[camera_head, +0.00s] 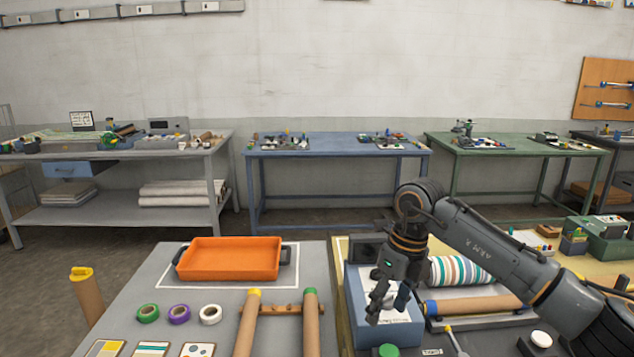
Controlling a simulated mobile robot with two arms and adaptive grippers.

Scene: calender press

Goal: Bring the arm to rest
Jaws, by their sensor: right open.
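My right arm reaches in from the right side of the head view. Its gripper (388,304) points down, open and empty, over the grey-blue box (357,299) on the right-hand table. It looks apart from the box, though the exact height is hard to judge. The arm covers part of a striped roll (460,270) and a brown tube (473,305) behind and below it. My left gripper is out of view.
On the grey table, an orange tray (230,258) lies at the back. Tape rolls (179,314) and two brown tubes (248,325) lie nearer. A capped tube (87,294) stands at left. Workbenches (335,147) line the far wall, with open floor before them.

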